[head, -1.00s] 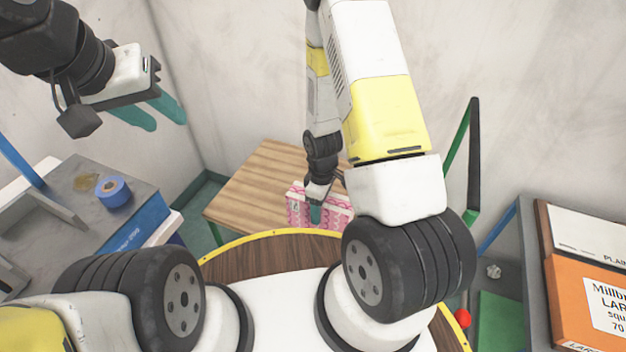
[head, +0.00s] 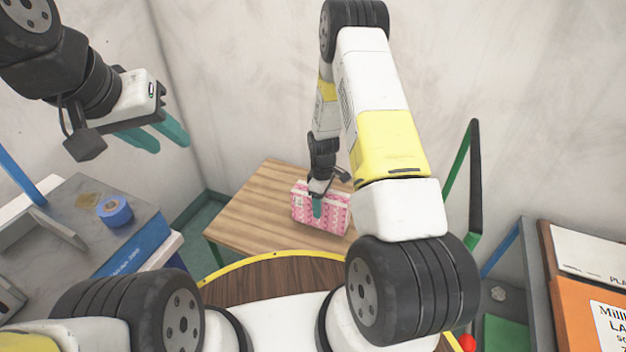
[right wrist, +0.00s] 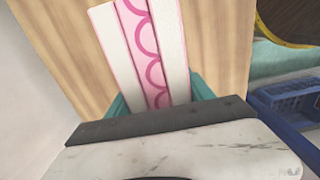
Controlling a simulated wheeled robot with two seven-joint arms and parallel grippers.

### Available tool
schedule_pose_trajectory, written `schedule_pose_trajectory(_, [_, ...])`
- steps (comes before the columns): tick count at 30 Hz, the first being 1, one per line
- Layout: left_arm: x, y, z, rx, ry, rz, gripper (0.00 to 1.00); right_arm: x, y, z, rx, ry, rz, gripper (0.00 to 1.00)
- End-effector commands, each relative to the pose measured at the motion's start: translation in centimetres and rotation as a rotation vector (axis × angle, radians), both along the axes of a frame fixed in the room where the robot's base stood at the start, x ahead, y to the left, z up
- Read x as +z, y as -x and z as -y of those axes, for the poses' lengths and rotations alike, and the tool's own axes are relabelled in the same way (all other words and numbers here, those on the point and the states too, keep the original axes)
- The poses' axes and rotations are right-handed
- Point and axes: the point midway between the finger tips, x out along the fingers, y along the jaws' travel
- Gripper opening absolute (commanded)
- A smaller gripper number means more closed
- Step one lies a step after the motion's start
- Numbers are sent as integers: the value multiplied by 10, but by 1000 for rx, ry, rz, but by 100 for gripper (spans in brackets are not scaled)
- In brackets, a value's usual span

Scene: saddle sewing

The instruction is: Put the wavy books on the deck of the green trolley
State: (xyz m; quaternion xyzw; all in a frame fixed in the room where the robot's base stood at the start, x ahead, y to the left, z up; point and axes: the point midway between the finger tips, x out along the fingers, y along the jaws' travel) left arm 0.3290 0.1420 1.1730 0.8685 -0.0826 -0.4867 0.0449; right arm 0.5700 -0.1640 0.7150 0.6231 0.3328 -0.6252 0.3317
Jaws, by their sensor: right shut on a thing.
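The wavy books (head: 335,216), pink and white with a wave pattern, are at the wooden table's right side in the head view. My right gripper (head: 317,207) is shut on them. In the right wrist view the books (right wrist: 150,50) show as white and pink wavy slabs between the teal fingers. I cannot tell whether they touch the table. My left gripper (head: 160,138) is open and empty at upper left, far from the books. The green trolley shows partly at right: a green and black upright handle (head: 474,160) and what looks like its green deck (head: 503,334).
The wooden table (head: 255,205) is otherwise bare. A grey bench (head: 75,215) with a blue tape roll (head: 114,210) stands at left. A shelf with an orange box (head: 585,315) stands at right. A blue crate (right wrist: 295,105) shows in the right wrist view.

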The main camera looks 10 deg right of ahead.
Motion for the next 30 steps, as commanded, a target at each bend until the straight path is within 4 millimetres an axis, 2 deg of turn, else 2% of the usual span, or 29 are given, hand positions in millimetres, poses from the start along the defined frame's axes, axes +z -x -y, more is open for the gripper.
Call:
schedule_pose_trajectory(4, [0,0,0,0,0,0,36,-16,-2,0,-2,1,4,0])
schedule_pose_trajectory(15, [0,0,0,0,0,0,36,-19,-2,0,-1,0,6,0])
schedule_pose_trajectory(16, [0,0,0,0,0,0,36,-20,-1,0,-1,0,4,65])
schedule_pose_trajectory(18, [0,0,0,0,0,0,36,-20,-1,0,-1,0,4,78])
schedule_pose_trajectory(19, [0,0,0,0,0,0,36,-20,-1,0,-1,0,4,83])
schedule_pose_trajectory(30, [0,0,0,0,0,0,36,-16,-1,0,-2,0,4,83])
